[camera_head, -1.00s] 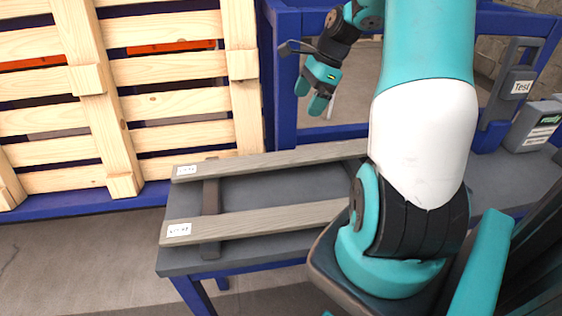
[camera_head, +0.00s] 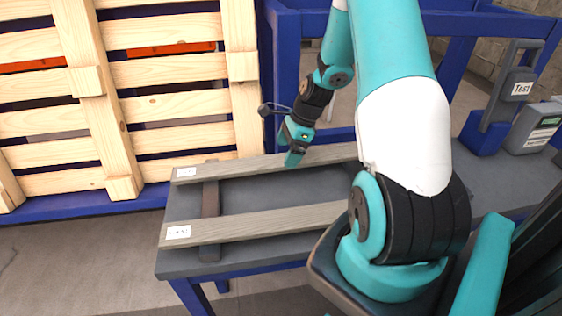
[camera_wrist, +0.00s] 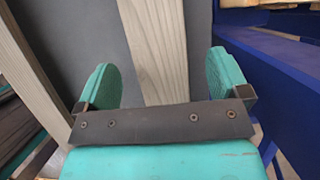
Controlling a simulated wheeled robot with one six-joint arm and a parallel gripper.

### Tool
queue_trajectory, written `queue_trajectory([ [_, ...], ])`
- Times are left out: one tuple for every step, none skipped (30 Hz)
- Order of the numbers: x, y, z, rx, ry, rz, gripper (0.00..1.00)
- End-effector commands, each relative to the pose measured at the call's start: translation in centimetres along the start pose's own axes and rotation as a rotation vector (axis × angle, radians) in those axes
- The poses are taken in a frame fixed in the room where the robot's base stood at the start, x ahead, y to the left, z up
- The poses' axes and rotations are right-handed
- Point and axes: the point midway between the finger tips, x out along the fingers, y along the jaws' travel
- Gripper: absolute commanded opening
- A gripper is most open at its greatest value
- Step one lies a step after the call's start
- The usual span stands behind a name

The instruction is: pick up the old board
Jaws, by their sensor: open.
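Two long grey-brown boards lie on the dark table (camera_head: 270,188): a far board (camera_head: 235,167) and a near board (camera_head: 255,222). Each has a small white label at its left end, too small to read surely, so I cannot tell which is the old board. My gripper (camera_head: 293,158) is at the far board, pointing down. In the wrist view, my open gripper (camera_wrist: 163,80) has one finger on each side of the far board (camera_wrist: 155,45), with gaps beside it. The near board (camera_wrist: 28,70) shows at the left. The gripper's exact height above the board is unclear.
A dark crosspiece (camera_head: 210,205) runs under the boards' left ends. A wooden pallet (camera_head: 120,95) stands upright at the left behind the table. Blue frame posts (camera_head: 282,85) rise behind the far board. A grey stand marked "Test" (camera_head: 518,85) is at the right.

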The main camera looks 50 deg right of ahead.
Motion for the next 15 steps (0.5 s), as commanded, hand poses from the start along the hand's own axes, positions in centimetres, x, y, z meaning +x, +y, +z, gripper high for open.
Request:
queue_trajectory([
  [0.8,0.2,0.1,-0.001,0.000,0.004,0.94],
  [1.3,0.2,0.1,-0.001,0.000,0.004,0.94],
  [1.7,0.1,0.1,-0.001,0.000,0.003,0.94],
  [1.9,0.1,0.0,-0.001,0.000,0.002,0.94],
  [2.2,0.1,0.0,0.000,0.000,0.001,0.94],
  [2.3,0.1,0.0,0.000,0.000,0.001,0.94],
  [2.4,0.1,0.0,0.000,0.000,0.000,0.94],
  [2.4,0.1,0.0,0.000,0.000,0.000,0.94],
  [2.4,0.1,0.0,0.000,0.000,-0.001,0.94],
  [2.4,0.1,0.0,0.000,0.000,-0.001,0.94],
  [2.4,0.1,0.0,0.000,0.000,-0.001,0.94],
  [2.4,0.1,0.0,0.000,0.000,-0.001,0.94],
  [2.4,0.1,0.0,0.000,0.000,-0.001,0.94],
  [2.4,0.1,0.0,0.000,0.000,-0.001,0.87],
  [2.4,0.1,0.0,0.000,0.000,-0.001,0.78],
])
